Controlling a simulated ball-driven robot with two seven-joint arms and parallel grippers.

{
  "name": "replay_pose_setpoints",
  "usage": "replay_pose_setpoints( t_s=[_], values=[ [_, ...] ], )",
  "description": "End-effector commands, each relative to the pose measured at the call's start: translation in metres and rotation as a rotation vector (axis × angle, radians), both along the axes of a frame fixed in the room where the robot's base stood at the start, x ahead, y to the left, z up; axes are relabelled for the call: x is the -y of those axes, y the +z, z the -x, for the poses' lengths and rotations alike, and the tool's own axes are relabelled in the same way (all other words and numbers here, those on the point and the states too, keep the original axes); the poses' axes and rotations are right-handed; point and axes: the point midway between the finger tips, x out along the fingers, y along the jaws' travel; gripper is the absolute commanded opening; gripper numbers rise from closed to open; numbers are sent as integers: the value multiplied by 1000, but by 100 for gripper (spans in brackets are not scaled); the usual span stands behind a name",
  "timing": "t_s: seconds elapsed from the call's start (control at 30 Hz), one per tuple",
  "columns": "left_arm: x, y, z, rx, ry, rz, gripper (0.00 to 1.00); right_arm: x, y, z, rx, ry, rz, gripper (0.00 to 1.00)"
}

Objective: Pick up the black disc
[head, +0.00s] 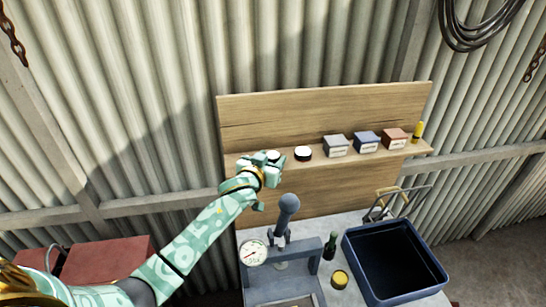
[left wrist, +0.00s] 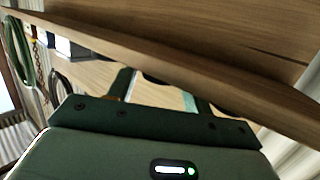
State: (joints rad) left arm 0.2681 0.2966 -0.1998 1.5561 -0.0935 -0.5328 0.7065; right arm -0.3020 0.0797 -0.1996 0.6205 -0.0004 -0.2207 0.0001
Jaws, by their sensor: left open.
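A round black disc with a pale top (head: 303,153) sits on the narrow wooden shelf (head: 318,157). A second round piece with a pale top (head: 273,154) shows at my left gripper, partly hidden by it; I cannot make out its full colour. My left gripper (head: 268,163) is open at the left part of the shelf, left of the clear disc. In the left wrist view its two fingers (left wrist: 160,92) are apart, pointing at the shelf's edge (left wrist: 170,70). Dark shapes show just under that edge, mostly hidden. My right gripper is not in view.
Grey (head: 335,146), blue (head: 367,142) and red (head: 394,139) boxes and a yellow tube (head: 417,132) stand further right on the shelf. Below are a press with a gauge (head: 254,253), a green bottle (head: 330,246), a yellow-topped tin (head: 340,279) and a blue bin (head: 424,262).

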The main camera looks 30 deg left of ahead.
Motion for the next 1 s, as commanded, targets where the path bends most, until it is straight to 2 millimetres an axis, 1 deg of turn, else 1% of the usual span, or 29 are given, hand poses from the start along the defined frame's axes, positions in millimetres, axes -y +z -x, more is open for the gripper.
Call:
replay_pose_setpoints(
  t_s=[0.07, 0.23, 0.27, 0.3, 0.37, 0.4, 0.67, 0.77, 0.87, 0.97, 1.0],
  values=[
    [0, -1, -4, 0, -1, 0, 50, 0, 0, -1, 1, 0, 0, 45],
    [0, -1, -4, 0, -1, 0, 50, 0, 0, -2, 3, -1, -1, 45],
    [0, -1, -4, 0, -1, 0, 47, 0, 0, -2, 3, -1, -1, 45],
    [0, -1, -4, 0, -1, 0, 36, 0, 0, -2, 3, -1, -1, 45],
    [0, -1, -4, 0, -1, 0, 20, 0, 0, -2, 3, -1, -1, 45],
    [0, -1, -4, 0, -1, 0, 17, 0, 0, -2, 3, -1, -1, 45],
    [0, -1, -4, 0, -1, 0, 17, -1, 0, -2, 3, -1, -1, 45],
    [0, 2, -4, 0, 0, 0, 17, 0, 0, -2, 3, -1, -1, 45],
    [0, 12, -4, 3, 0, 1, 17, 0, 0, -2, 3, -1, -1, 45],
    [0, 29, -4, 5, 0, 2, 17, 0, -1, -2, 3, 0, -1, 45],
    [3, 36, -1, 4, -1, 3, 17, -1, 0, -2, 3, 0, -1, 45]
  ],
)
